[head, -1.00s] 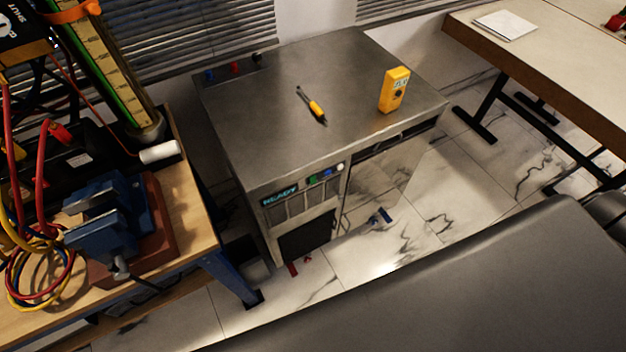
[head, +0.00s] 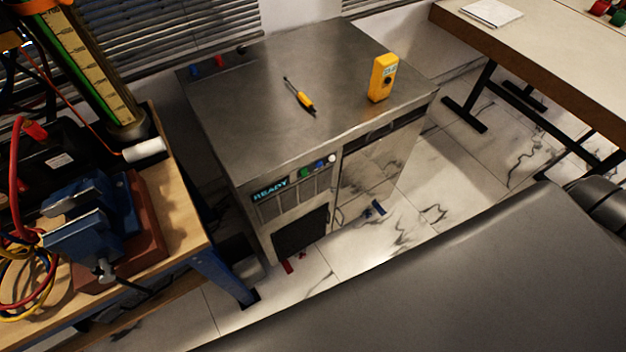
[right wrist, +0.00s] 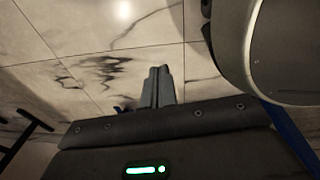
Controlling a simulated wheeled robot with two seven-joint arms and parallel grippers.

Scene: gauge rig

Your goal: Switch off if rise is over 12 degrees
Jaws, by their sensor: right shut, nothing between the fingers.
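A steel cabinet (head: 235,140) stands in the middle of the head view. Its front panel carries a lit display (head: 270,191) reading READY, with green, blue and white buttons (head: 318,165) to its right. A yellow handheld meter (head: 383,78) stands upright on the cabinet top; its small screen is too small to read. A tall column with a green strip and a yellow scale (head: 100,75) leans at the upper left. My right gripper (right wrist: 162,72) shows in the right wrist view with its fingers together, empty, above the marble floor. My left gripper is not in view.
A screwdriver (head: 299,95) lies on the cabinet top. A wooden bench (head: 185,225) at left holds a blue vise (head: 92,215), cables and a white cylinder (head: 144,150). A pale table (head: 560,45) stands at the right. Open floor lies between cabinet and table.

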